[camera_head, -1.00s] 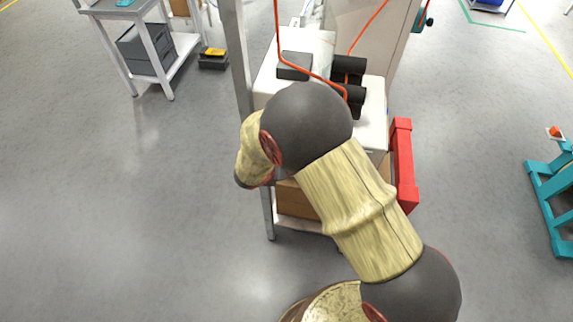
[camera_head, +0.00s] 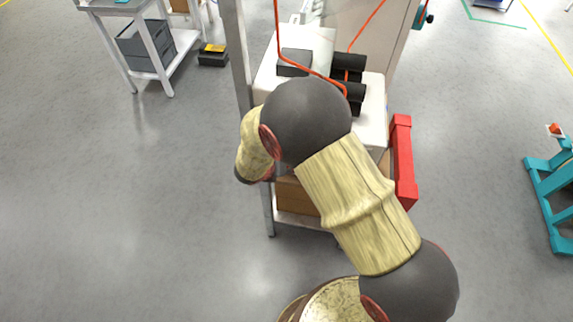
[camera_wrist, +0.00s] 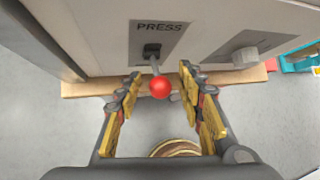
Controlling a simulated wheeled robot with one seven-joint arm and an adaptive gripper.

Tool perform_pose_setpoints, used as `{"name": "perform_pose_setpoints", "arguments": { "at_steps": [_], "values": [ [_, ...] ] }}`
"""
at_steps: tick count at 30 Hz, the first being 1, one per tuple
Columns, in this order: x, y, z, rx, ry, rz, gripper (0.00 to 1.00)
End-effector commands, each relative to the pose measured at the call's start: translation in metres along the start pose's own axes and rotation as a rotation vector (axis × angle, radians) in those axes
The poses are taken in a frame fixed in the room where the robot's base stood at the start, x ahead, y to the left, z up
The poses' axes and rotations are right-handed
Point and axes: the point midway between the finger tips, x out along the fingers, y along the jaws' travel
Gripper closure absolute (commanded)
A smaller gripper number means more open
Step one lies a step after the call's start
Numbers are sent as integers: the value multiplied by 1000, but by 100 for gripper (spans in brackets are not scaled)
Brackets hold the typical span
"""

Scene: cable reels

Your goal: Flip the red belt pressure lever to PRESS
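The red belt pressure lever (camera_wrist: 160,87) shows in the wrist view as a red ball on a short metal stem. The stem comes out of a dark mount (camera_wrist: 152,50) on a pale panel, just below the printed word PRESS (camera_wrist: 159,27). The ball hangs below the mount, toward me. My gripper (camera_wrist: 158,82) is open, with one finger on each side of the ball and a gap on both sides. I see no contact. In the head view my arm hides the lever and my gripper.
A white knob (camera_wrist: 245,56) sits on the panel to the right of the lever. In the head view, the white machine (camera_head: 371,125) has black rollers (camera_head: 349,68) with an orange cable over them. A red bar (camera_head: 402,160) stands at its right. Open floor lies left.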

Motion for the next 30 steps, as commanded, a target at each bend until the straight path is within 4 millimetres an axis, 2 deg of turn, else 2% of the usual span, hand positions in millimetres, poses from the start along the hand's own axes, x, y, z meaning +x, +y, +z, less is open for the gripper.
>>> {"name": "perform_pose_setpoints", "arguments": {
  "at_steps": [6,10,14,21,27,30],
  "values": [
    [-1,0,0,0,0,0,62],
    [-11,1,1,1,-1,2,62],
    [-32,1,1,0,-2,3,62],
    [-82,2,1,0,-3,4,62],
    [-110,1,1,1,-2,2,62],
    [-116,1,0,-1,0,1,62]
  ]
}}
